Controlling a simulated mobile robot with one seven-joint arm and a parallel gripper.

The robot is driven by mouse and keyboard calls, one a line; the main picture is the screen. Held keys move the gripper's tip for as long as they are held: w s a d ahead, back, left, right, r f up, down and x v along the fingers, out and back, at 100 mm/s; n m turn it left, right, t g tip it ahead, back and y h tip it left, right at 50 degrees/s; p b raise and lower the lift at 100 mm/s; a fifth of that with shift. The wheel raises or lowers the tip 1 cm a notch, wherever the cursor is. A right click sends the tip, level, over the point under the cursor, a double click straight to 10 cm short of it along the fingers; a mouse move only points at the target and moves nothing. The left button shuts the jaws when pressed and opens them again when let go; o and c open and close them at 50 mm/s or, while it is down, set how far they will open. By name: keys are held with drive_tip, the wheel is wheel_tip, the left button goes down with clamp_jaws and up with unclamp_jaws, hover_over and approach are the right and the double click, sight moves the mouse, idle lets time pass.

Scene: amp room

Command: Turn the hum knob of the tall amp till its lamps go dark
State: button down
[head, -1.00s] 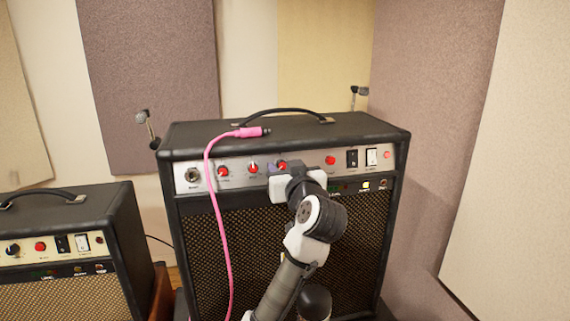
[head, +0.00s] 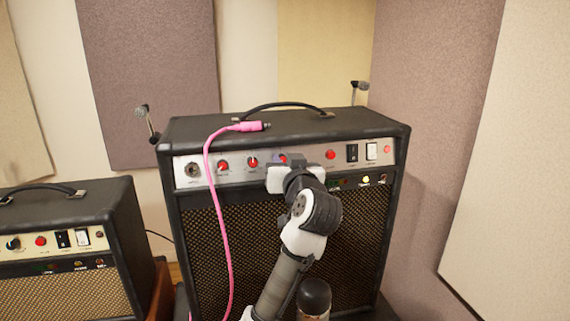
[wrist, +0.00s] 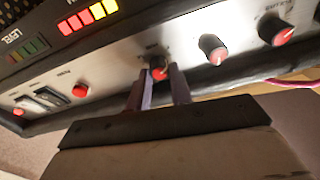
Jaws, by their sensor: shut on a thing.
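The tall amp (head: 230,225) is black with a silver control panel and a brown grille. My gripper (head: 281,163) is at the panel, with its two purplish fingers on either side of a red-faced knob (wrist: 157,74) in the wrist view. It is shut on this knob, the third from the left in the head view. The label by the knob is too blurred to read. A green lamp group (wrist: 28,47) near "LEVEL" looks dim. My arm hides part of the lamp strip in the head view.
Two other knobs (head: 223,166) (head: 253,163) sit left of my gripper. A red button (head: 331,155) and switches (head: 371,152) sit to the right. A pink cable (head: 219,190) hangs over the amp's front left. A smaller amp (head: 70,225) stands left; a bottle (head: 314,297) is below.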

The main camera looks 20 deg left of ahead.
drive_tip(key=m, duration=0.3)
idle(0.4)
drive_tip(key=c, duration=1.3)
unclamp_jaws()
drive_tip(key=shift+o, duration=0.2)
drive_tip(key=b+v, duration=0.3)
drive_tip(key=v, duration=1.1)
drive_tip(key=shift+a, duration=0.25)
drive_tip(key=shift+s, duration=0.1)
